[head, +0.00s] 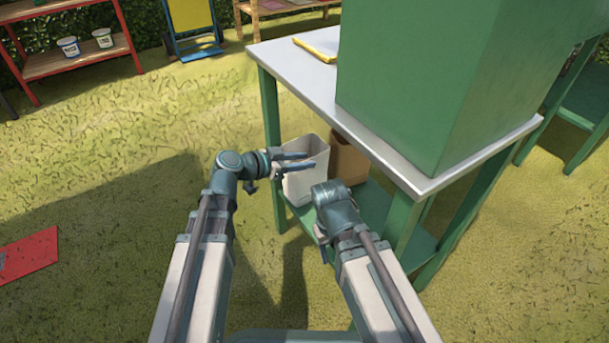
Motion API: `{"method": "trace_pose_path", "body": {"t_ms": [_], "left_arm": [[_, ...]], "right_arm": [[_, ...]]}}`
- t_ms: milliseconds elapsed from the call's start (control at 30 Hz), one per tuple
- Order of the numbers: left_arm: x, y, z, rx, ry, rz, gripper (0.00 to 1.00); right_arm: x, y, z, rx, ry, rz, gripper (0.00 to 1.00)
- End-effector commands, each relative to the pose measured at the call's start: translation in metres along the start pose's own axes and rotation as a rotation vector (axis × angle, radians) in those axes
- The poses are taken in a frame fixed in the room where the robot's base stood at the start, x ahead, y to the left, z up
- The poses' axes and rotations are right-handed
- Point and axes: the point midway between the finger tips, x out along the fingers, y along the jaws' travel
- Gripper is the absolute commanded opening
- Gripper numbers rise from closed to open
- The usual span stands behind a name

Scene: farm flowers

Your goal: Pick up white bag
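The white bag (308,184) stands upright and open-topped on the lower shelf of a green table, at the left end. My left gripper (312,159) is at the bag's upper left side, its two fingers apart and pointing right across the bag's rim area. I cannot tell whether the fingers touch the bag or straddle its wall. My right arm's wrist (335,203) is in front of the bag's lower right; its fingers are hidden or too unclear to read.
A brown bag (349,161) stands just right of the white one. The table's grey top (300,65) overhangs the shelf (374,207) and carries a large green box (430,80). Table legs (270,120) flank the shelf.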

Motion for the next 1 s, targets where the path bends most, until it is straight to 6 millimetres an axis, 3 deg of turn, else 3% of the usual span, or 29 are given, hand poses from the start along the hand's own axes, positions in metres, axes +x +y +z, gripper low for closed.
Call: {"method": "trace_pose_path", "body": {"t_ms": [400, 667, 867, 1000], "left_arm": [[0.049, 0.000, 0.004, 0.001, 0.000, 0.002, 0.39], [0.051, 0.001, 0.002, 0.000, 0.000, 0.001, 0.39], [0.051, 0.001, 0.002, 0.000, 0.000, 0.001, 0.03], [0.051, 0.001, 0.002, 0.000, 0.000, 0.001, 0.00]], "right_arm": [[0.022, -0.002, -0.001, 0.000, 0.000, 0.000, 0.50], [0.022, -0.002, -0.001, 0.000, 0.000, 0.000, 0.50], [0.022, -0.002, -0.001, 0.000, 0.000, 0.000, 0.50], [0.022, -0.002, -0.001, 0.000, 0.000, 0.000, 0.50]]}}
